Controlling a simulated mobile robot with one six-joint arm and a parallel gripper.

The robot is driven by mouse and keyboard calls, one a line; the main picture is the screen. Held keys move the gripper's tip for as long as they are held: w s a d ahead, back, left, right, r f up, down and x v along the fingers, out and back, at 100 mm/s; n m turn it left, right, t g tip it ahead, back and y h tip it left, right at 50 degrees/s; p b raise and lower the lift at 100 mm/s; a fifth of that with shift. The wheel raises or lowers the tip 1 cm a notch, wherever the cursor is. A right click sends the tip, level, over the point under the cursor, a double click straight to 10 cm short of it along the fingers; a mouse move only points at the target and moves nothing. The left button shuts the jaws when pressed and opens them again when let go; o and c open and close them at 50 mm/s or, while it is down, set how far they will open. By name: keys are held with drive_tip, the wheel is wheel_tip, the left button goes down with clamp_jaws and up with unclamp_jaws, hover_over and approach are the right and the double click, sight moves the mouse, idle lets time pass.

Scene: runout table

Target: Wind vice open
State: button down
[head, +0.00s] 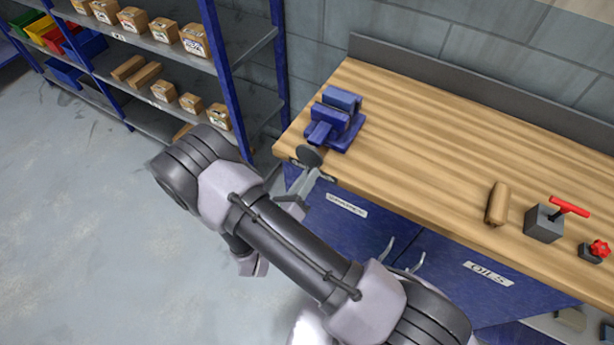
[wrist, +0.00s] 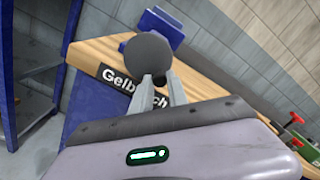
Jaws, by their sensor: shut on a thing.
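The blue vice (head: 343,99) stands on the left front corner of the wooden workbench (head: 420,135). My gripper (head: 309,172) is at the disc's lower side. In the wrist view its grey fingers (wrist: 160,80) are shut on the vice handle just below the disc. The exact grip is partly hidden.
On the bench's right lie a wooden cylinder (head: 497,204), a grey block with a red T-handle (head: 543,224) and a red knob (head: 600,249). Blue cupboards (head: 350,222) are below. A blue shelf rack (head: 222,75) stands at left. The bench middle is clear.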

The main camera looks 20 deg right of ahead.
drive_tip(key=shift+r+n+p, duration=0.25)
drive_tip(key=shift+n+p, duration=0.15)
drive_tip(key=shift+n, duration=0.45)
drive_tip(key=shift+r+n+p, duration=0.25)
drive_tip(key=shift+n+p, duration=0.15)
drive_tip(key=shift+n, duration=0.45)
drive_tip(key=shift+r+n+p, duration=0.4)
drive_tip(key=shift+n+p, duration=0.15)
drive_tip(key=shift+n, duration=0.35)
drive_tip(key=shift+r+n, duration=0.15)
drive_tip(key=shift+n, duration=0.45)
drive_tip(key=shift+a+r+n+p, duration=0.1)
drive_tip(key=shift+r+n+p, duration=0.2)
drive_tip(key=shift+n+p, duration=0.65)
drive_tip(key=shift+w+n, duration=0.15)
drive_tip(key=shift+n, duration=0.9)
